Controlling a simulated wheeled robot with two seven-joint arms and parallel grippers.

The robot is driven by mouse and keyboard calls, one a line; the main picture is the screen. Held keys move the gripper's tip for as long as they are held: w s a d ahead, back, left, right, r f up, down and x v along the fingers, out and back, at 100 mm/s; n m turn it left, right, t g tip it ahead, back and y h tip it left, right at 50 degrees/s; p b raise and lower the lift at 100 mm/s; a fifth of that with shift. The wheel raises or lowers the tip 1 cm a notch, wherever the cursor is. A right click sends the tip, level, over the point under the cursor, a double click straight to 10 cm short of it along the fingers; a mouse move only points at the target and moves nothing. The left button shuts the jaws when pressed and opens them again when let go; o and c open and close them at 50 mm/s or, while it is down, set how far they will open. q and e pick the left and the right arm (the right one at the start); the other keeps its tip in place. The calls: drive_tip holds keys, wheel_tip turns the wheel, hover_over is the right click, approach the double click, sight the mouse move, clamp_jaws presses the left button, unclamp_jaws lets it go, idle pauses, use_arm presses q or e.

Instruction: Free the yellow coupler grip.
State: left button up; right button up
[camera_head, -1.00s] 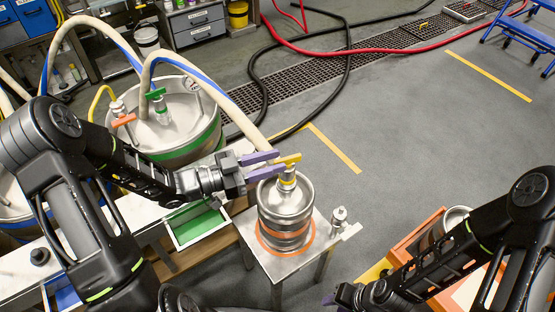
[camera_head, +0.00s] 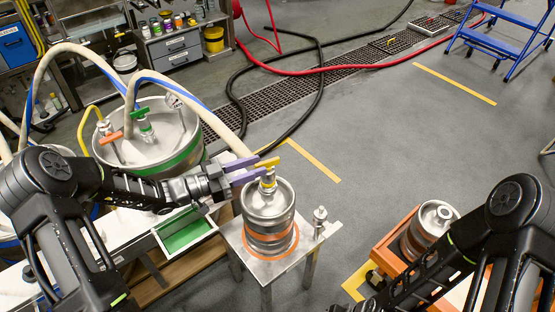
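The yellow coupler grip (camera_head: 267,162) sits on the coupler on top of a steel keg (camera_head: 268,205) with an orange band, on a small metal stand. My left gripper (camera_head: 258,166) reaches in from the left. Its two purple fingers are spread apart, one on the far side and one on the near side of the grip's left end. A gap seems to show between fingers and grip; contact is hard to tell. A pale hose with a blue line comes down behind the fingers. My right arm is at the lower right, its gripper below the picture's edge.
A metal fitting (camera_head: 320,215) stands on the stand's right corner. A larger green-banded vessel (camera_head: 165,150) with hoses is at the left, near a green tray (camera_head: 187,233). The floor between is clear.

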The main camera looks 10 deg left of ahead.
sight(279, 158)
use_arm(q)
drive_tip(key=p+x, duration=0.1)
drive_tip(key=x, duration=0.6)
drive_tip(key=shift+w+d, duration=0.1)
clamp_jaws()
idle(0.5)
